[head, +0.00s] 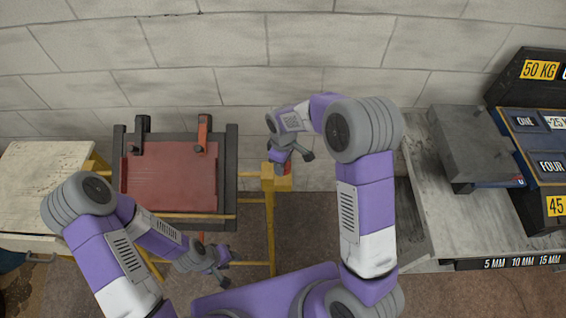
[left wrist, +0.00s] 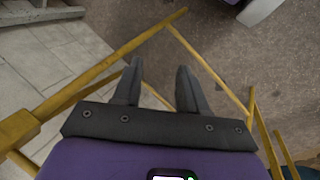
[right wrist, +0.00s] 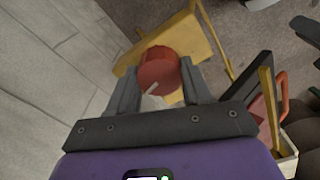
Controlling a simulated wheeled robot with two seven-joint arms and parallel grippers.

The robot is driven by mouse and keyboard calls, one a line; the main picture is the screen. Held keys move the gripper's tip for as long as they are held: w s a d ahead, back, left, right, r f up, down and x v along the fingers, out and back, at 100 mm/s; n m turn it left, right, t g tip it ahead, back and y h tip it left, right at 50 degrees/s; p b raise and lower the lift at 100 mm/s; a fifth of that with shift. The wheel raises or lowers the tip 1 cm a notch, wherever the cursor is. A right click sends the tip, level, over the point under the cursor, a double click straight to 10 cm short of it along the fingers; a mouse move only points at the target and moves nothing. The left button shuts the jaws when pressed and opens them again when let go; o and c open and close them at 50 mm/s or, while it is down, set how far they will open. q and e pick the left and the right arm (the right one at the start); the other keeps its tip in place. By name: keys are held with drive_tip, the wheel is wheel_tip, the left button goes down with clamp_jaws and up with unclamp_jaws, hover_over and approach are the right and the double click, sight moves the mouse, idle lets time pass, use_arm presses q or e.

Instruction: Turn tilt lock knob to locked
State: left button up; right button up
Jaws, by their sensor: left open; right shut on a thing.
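The tilt lock knob (right wrist: 158,70) is a round red knob with a short white mark, on a yellow bracket (right wrist: 205,45) of the frame. In the right wrist view both fingers of my right gripper (right wrist: 153,82) are at its sides, shut on it. In the head view my right gripper (head: 290,157) hides most of the knob, and the yellow bracket (head: 276,182) shows below it. The knob's lock markings cannot be read. My left gripper (head: 226,268) is open and empty near the lower yellow rails; its spread fingers show in the left wrist view (left wrist: 160,80).
A red panel (head: 170,182) in a dark frame with two clamps stands left of the knob, on yellow rails (head: 271,235). A pale table (head: 40,180) is at far left. A grey bench (head: 440,215) with a dark block and labelled weight bins is at right. A block wall stands behind.

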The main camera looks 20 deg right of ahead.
drive_tip(key=m, duration=0.5)
drive_tip(key=shift+m, duration=0.3)
drive_tip(key=m, duration=0.4)
drive_tip(key=shift+r+m, duration=0.1)
drive_tip(key=shift+m, duration=0.2)
drive_tip(key=m+p, duration=0.1)
drive_tip(key=m, duration=0.3)
drive_tip(key=m+p, duration=0.2)
drive_tip(key=m, duration=0.3)
drive_tip(key=shift+m, duration=0.3)
drive_tip(key=o, duration=1)
drive_tip(key=shift+o, duration=0.2)
